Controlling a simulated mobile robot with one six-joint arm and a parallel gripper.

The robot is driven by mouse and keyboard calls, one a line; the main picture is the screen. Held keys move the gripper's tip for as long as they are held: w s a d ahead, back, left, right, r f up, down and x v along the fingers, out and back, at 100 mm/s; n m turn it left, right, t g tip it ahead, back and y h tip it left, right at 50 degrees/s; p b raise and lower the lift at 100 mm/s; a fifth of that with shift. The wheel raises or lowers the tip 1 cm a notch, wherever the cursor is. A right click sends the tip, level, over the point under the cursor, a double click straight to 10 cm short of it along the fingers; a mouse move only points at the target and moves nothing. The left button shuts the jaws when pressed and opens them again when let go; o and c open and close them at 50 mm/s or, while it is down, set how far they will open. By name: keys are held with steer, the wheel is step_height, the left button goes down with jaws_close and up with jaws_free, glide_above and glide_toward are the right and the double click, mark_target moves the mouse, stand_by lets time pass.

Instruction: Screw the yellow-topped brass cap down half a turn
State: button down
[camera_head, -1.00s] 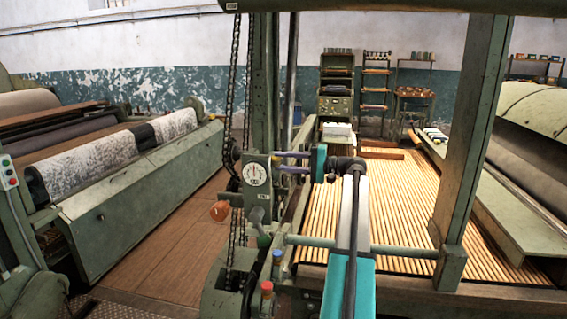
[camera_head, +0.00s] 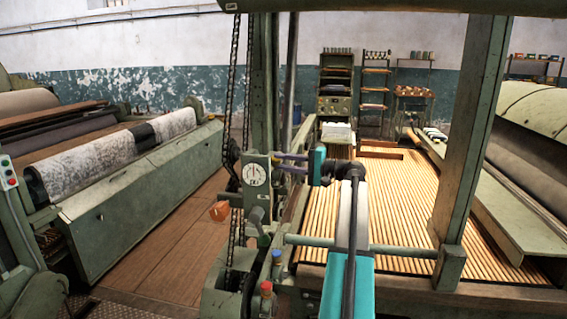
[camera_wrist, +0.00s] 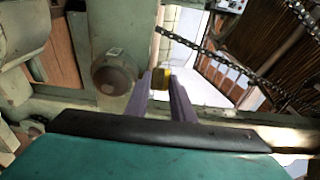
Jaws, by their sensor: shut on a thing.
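My gripper (camera_head: 278,162) reaches left from its teal wrist beside the dial post of the green machine. Its purple fingers are shut on the yellow-topped brass cap. In the wrist view, the yellow top of the cap (camera_wrist: 161,77) shows between the fingertips (camera_wrist: 161,80). The cap's lower part and thread are hidden. In the head view I cannot make out the cap behind the fingers.
A round dial (camera_head: 255,174) sits just left of the fingers. A blue-topped cap (camera_head: 277,255) and a red-topped cap (camera_head: 266,287) stand lower down. Chains (camera_head: 235,110) hang at the left. A thick green post (camera_head: 465,150) rises at the right.

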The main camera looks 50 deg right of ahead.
steer(key=shift+s+a+m+t+h, duration=0.1)
steer(key=shift+a+m+t+h, duration=0.15)
steer(key=shift+m+h, duration=0.55)
steer(key=shift+s+a+m+t+h, duration=0.15)
steer(key=shift+m+h, duration=0.25)
steer(key=shift+h, duration=0.65)
steer(key=shift+w+a+m+t+h, duration=0.1)
steer(key=shift+a+m+t+h, duration=0.2)
steer(key=shift+m+h, duration=0.5)
steer(key=shift+a+m+h+p, duration=0.15)
steer(key=shift+m+h, duration=0.25)
steer(key=shift+h, duration=0.55)
steer(key=shift+d+m+h+p, duration=0.15)
steer(key=shift+m+h, duration=0.25)
steer(key=shift+h, duration=0.5)
steer(key=shift+m+h, duration=0.4)
steer(key=shift+h, duration=0.1)
steer(key=c, duration=1.8)
jaws_free()
steer(key=shift+a, duration=0.1)
steer(key=s+a+b, duration=0.1)
steer(key=s+a, duration=0.1)
steer(key=s, duration=1.1)
steer(key=shift+s, duration=0.3)
steer(key=shift+a, duration=0.1)
